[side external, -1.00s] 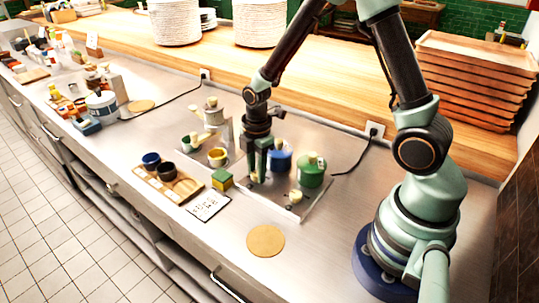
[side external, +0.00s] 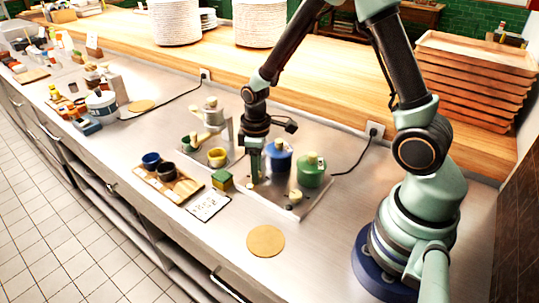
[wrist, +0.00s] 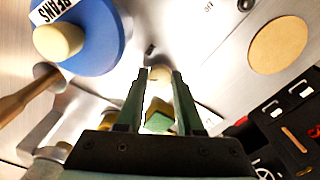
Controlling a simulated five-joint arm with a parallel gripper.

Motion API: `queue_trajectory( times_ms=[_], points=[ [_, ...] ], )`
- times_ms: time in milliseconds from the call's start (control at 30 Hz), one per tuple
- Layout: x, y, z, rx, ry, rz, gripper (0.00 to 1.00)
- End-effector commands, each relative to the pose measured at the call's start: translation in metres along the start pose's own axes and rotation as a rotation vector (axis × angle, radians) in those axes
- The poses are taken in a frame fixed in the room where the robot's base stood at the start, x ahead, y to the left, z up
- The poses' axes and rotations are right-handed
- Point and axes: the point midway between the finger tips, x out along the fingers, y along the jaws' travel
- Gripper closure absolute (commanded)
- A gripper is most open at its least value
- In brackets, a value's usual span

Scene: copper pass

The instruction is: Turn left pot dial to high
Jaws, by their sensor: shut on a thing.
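My gripper (side external: 254,178) points straight down at the front left of the metal hot plate (side external: 268,198). In the wrist view its two fingers (wrist: 160,73) are closed on the cream left pot dial (wrist: 160,75). In the side view the fingers mostly hide that dial. The blue pot (side external: 279,162), the left one, stands just behind; it also shows in the wrist view (wrist: 95,52) with a "BEANS" label. The green pot (side external: 311,175) stands to its right, with the cream right dial (side external: 295,197) in front. I cannot read the left dial's setting.
A green and yellow block (side external: 222,181) and a card with markings (side external: 208,206) lie just left of the plate. A wooden tray with cups (side external: 187,188) is further left. A round tan mat (side external: 265,241) lies in front, with clear counter around it.

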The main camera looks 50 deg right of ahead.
Motion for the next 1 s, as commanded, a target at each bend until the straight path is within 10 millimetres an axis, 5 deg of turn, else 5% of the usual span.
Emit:
queue_trajectory(
  times_ms=[1000],
  points=[
    [0.0009, -0.0029, -0.0018, 0.933, -0.041, -0.004, 1.00]
  ],
)
